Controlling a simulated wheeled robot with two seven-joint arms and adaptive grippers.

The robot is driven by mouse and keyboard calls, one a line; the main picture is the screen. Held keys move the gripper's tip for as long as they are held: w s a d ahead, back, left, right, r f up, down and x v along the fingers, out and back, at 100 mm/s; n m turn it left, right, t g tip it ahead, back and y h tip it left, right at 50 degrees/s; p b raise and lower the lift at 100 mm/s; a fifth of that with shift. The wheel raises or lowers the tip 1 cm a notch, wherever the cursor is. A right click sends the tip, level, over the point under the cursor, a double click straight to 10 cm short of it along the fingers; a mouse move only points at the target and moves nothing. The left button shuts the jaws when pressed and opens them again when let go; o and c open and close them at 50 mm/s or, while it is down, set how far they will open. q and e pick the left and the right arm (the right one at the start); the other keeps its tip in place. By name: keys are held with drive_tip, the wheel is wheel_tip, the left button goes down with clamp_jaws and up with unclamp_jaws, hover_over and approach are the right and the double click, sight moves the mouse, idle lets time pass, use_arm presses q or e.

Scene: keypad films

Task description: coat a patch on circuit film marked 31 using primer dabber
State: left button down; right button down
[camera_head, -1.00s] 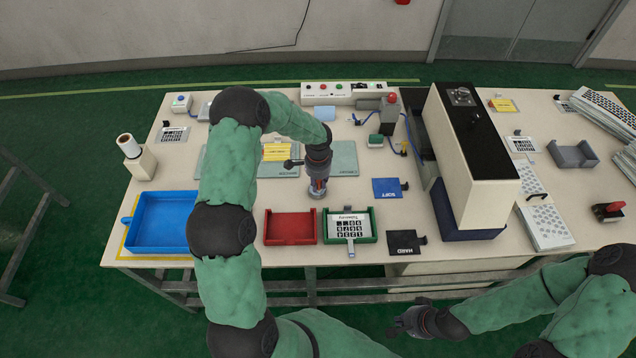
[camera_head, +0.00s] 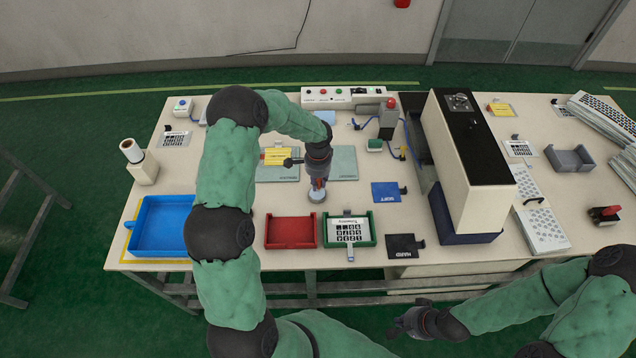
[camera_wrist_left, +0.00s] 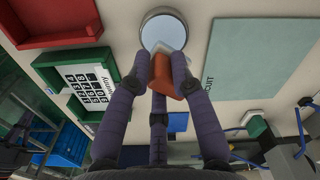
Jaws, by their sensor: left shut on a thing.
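My left gripper (camera_head: 318,184) is shut on an orange block-like handle (camera_wrist_left: 168,76) with a pale end, which I take to be the primer dabber. The handle points at a round pale-blue disc with a metal rim (camera_wrist_left: 164,32), also in the head view (camera_head: 317,195); I cannot tell whether they touch. The teal circuit mat (camera_head: 343,163) lies just behind the gripper, and its visible part is bare. A circuit film marked 31 cannot be made out. My right gripper (camera_head: 402,319) appears open and empty, in front of the table.
A red tray (camera_head: 291,244) and a green tray (camera_head: 372,228) with a white keypad film (camera_head: 348,231) stand near the front edge. A blue tray (camera_head: 142,250) is at left. A tall machine (camera_head: 478,190) stands to the right. A yellow film (camera_head: 275,156) lies on the other mat.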

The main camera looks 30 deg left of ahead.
sight(318, 180)
use_arm(q)
drive_tip(key=shift+r+p, duration=0.95)
drive_tip(key=shift+r, duration=0.8)
